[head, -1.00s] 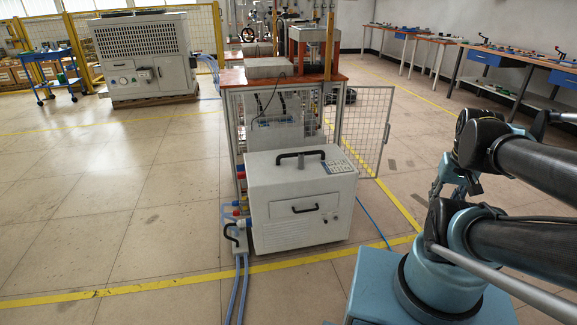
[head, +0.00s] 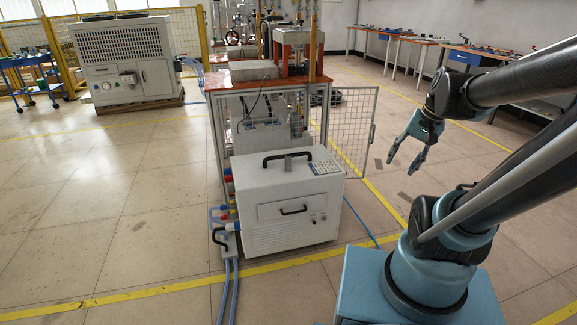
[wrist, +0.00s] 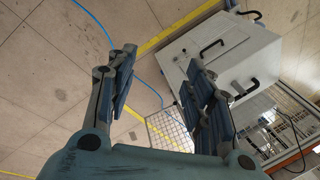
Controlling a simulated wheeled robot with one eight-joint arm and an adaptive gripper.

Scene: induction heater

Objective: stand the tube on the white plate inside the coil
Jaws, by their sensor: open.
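My gripper (head: 402,166) is open and empty at the right of the head view, pointing down over bare floor. Its two spread fingers also show in the wrist view (wrist: 162,58), with nothing between them. A metal frame (head: 296,47) stands on the orange-brown bench top (head: 322,82) left of my gripper and farther back. I cannot make out the tube, the white plate or the coil in either view.
A white cabinet (head: 287,208) with black handles stands in front of the bench. An open mesh door (head: 347,133) juts right from the bench toward my gripper. Blue hoses (head: 227,290) lie on the floor. A large chiller (head: 124,62) stands back left. The left floor is clear.

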